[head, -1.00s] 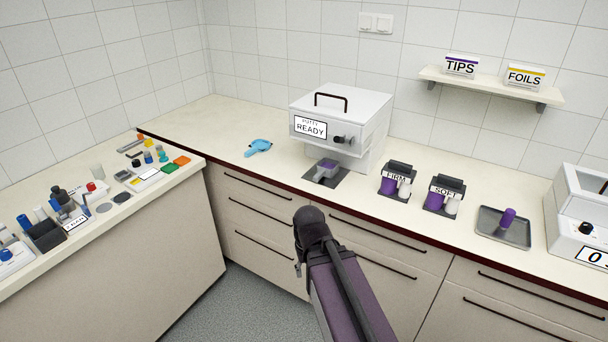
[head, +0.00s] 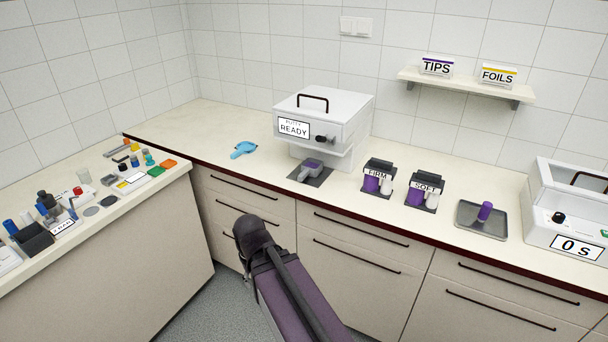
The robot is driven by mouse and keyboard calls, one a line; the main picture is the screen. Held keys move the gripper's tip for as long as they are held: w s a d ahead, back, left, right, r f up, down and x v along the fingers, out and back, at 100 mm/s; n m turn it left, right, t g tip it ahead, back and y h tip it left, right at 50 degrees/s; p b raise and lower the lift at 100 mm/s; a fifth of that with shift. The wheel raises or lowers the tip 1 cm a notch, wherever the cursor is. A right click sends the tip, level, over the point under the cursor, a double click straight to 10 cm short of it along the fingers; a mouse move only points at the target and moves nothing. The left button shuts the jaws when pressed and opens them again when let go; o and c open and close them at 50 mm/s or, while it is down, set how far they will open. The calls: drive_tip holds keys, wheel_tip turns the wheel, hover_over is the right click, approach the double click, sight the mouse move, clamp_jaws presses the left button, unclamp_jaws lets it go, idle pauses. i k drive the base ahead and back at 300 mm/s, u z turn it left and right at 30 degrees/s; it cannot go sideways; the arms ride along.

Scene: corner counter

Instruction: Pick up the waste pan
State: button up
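No thing in view is labelled as the waste pan. A light blue pan-like piece with a short handle (head: 243,150) lies on the back counter, left of the white machine. A small grey-purple pan (head: 311,167) with purple on top sits on a dark mat under the machine's front. A grey tray (head: 463,222) holding a purple cylinder (head: 485,211) lies further right. I cannot tell from looks alone which is the waste pan. My arm reaches up from the bottom edge, in front of the drawers. My gripper is not visible; only dark and purple arm links show.
The white machine (head: 345,110) reads READY. FIRM (head: 378,177) and SOFT (head: 424,190) holders stand right of it, with a timer box (head: 575,215) at far right. The left counter (head: 150,200) is crowded with small items. Back counter is clear around the blue piece.

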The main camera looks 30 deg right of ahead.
sight(308, 172)
drive_tip(key=u, duration=0.1)
drive_tip(key=k, duration=1)
drive_tip(key=z, duration=1.35)
drive_tip(key=i, duration=1)
drive_tip(key=u, duration=0.1)
